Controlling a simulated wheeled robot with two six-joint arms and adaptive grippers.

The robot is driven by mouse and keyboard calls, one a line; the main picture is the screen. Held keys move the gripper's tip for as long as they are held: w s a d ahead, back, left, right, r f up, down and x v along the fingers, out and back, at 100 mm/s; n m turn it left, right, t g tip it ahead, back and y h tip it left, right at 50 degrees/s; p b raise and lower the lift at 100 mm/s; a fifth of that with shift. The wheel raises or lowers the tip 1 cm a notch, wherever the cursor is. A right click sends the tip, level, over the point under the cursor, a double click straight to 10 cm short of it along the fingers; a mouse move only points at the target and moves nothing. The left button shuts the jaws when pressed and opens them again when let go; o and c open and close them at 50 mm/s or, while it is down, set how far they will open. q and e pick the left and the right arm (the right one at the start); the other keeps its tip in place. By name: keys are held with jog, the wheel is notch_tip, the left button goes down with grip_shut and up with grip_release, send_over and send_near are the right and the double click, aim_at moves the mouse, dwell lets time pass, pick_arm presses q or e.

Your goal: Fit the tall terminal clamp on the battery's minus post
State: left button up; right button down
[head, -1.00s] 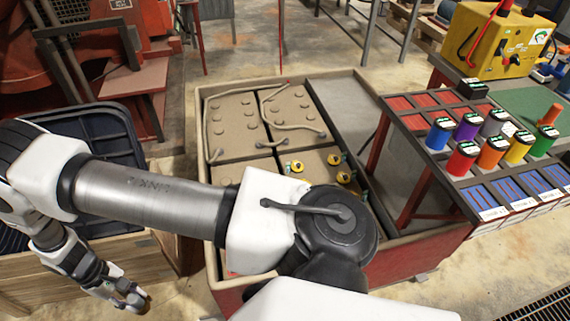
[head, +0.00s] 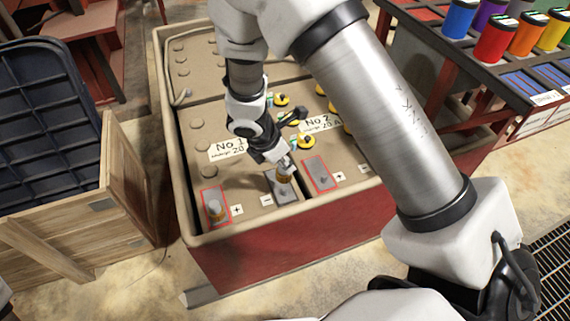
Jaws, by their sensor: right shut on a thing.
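The battery No 1 (head: 200,172) sits in a tan-rimmed red case, with a grey minus pad (head: 285,196) at its near edge beside a "−" label. My right gripper (head: 287,166) points down over this pad. It is shut on a small brass-coloured terminal clamp (head: 284,177). The clamp is upright at the minus post, which it and the fingers hide; I cannot tell whether it is seated or just above. The red-framed plus pad (head: 215,207) on the left carries a grey and brass fitting. My left gripper is out of view.
Battery No 2 (head: 345,150) adjoins on the right, with a red-framed plus pad (head: 320,174). Several yellow-topped clamps (head: 306,142) lie on the batteries behind my gripper. A wooden crate (head: 120,180) stands left; a rack with coloured cups (head: 495,40) stands right.

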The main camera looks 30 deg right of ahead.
jog(key=shift+f+n, duration=0.15)
jog(key=shift+n, duration=0.15)
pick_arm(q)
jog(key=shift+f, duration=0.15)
pick_arm(e)
jog(key=shift+d+r+p, duration=0.1)
jog(key=shift+r+p, duration=0.1)
jog(key=shift+p, duration=0.2)
pick_arm(q)
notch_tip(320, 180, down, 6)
jog(key=b, duration=0.6)
jog(key=shift+b, duration=0.3)
pick_arm(e)
jog(key=shift+f, duration=3.95)
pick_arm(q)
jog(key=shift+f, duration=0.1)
pick_arm(e)
jog(key=c, duration=0.8)
grip_release()
